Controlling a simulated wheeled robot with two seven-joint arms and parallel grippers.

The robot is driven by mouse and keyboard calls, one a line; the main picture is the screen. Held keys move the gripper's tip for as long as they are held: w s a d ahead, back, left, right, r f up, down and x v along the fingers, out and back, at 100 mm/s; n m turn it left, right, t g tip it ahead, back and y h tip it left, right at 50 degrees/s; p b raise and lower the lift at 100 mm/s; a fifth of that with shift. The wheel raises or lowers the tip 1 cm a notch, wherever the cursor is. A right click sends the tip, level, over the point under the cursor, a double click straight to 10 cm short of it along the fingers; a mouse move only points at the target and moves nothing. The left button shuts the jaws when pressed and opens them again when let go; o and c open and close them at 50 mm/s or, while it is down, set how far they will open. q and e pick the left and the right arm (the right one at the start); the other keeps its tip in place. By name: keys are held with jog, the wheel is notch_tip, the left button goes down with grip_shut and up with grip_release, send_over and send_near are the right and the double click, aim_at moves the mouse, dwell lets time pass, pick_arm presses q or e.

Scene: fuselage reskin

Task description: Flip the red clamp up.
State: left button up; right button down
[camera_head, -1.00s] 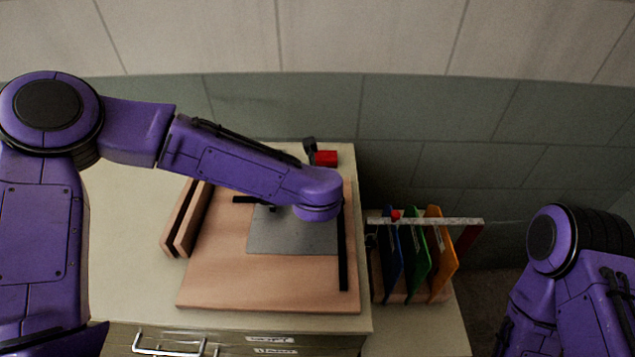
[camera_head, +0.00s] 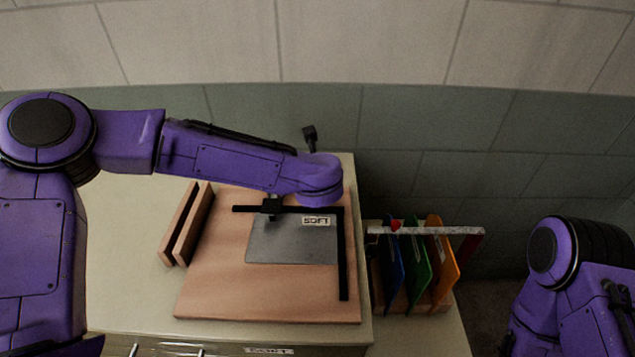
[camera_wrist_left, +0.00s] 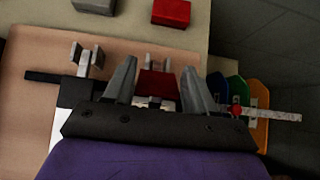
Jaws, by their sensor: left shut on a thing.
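The red clamp (camera_wrist_left: 158,84) shows between the two fingers of my left gripper (camera_wrist_left: 160,88) in the left wrist view. The gripper is shut on its red part. In the head view my left wrist covers the clamp and the fingers. A grey metal sheet (camera_head: 290,247) with a "SOFT" label lies on the wooden board (camera_head: 265,303). My right arm is at the right edge of the head view, and its gripper is out of frame.
A dark clamp (camera_head: 272,206) stands at the sheet's back edge. Black strips (camera_head: 343,270) border the sheet. A separate red block (camera_wrist_left: 171,12) lies behind. A rack of coloured panels (camera_head: 416,262) stands to the right. Two wooden bars (camera_head: 186,225) lie left.

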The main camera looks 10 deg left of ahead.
pick_arm(q)
jog(key=shift+w+r, duration=0.1)
jog(key=o, duration=1.3)
jog(key=shift+o, duration=0.6)
jog(key=shift+w+a+f, duration=0.1)
jog(key=shift+w+f, duration=0.05)
jog(key=shift+f, duration=0.05)
jog(key=b+v, duration=0.2)
jog(key=v, duration=0.8)
jog(key=shift+r, duration=0.2)
jog(key=shift+s+a, duration=0.1)
jog(key=shift+s, duration=0.15)
